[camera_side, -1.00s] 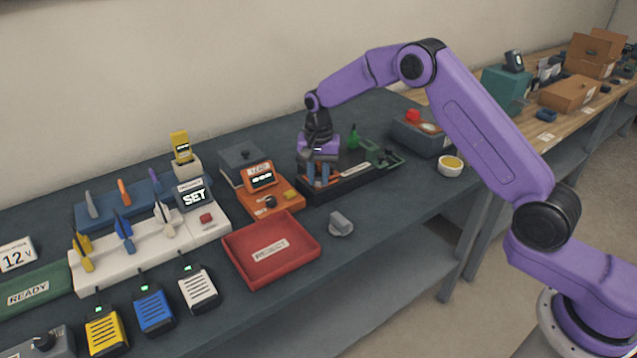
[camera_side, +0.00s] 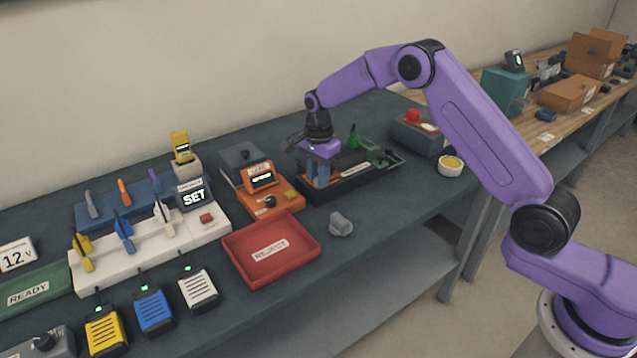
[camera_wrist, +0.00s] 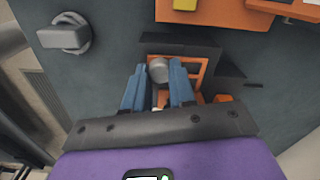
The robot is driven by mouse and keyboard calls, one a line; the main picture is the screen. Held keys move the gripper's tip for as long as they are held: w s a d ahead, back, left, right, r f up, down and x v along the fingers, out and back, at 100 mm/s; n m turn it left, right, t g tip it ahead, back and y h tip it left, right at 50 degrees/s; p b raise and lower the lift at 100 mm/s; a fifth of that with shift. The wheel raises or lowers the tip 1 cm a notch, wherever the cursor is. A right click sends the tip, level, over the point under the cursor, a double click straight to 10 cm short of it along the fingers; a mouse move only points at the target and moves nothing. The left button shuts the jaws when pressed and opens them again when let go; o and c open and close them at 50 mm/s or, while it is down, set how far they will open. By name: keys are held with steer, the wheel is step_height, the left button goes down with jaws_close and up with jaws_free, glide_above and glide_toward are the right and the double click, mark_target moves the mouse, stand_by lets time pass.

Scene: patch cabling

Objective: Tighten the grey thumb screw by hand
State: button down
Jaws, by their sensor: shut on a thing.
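The grey thumb screw (camera_wrist: 158,71) is a small round grey knob in an orange-framed holder (camera_wrist: 196,70) in the wrist view. My gripper (camera_wrist: 160,84) has its blue fingers on either side of the knob and is shut on it. In the side view my gripper (camera_side: 317,184) points straight down at the left end of a dark tray (camera_side: 345,183). The screw is hidden behind the fingers there.
A red reject bin (camera_side: 271,270) lies in front on the left. A grey knob-like piece (camera_side: 340,224) stands on the bench to its right. An orange device (camera_side: 275,205) stands close on the left. A yellow-filled cup (camera_side: 451,166) is on the right.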

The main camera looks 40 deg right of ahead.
steer(key=shift+m, duration=1.4)
steer(key=shift+m, duration=0.7)
steer(key=m, duration=0.3)
steer(key=shift+f+m, duration=0.1)
steer(key=shift+m, duration=0.2)
steer(key=c, duration=1.3)
jaws_free()
steer(key=shift+o, duration=0.2)
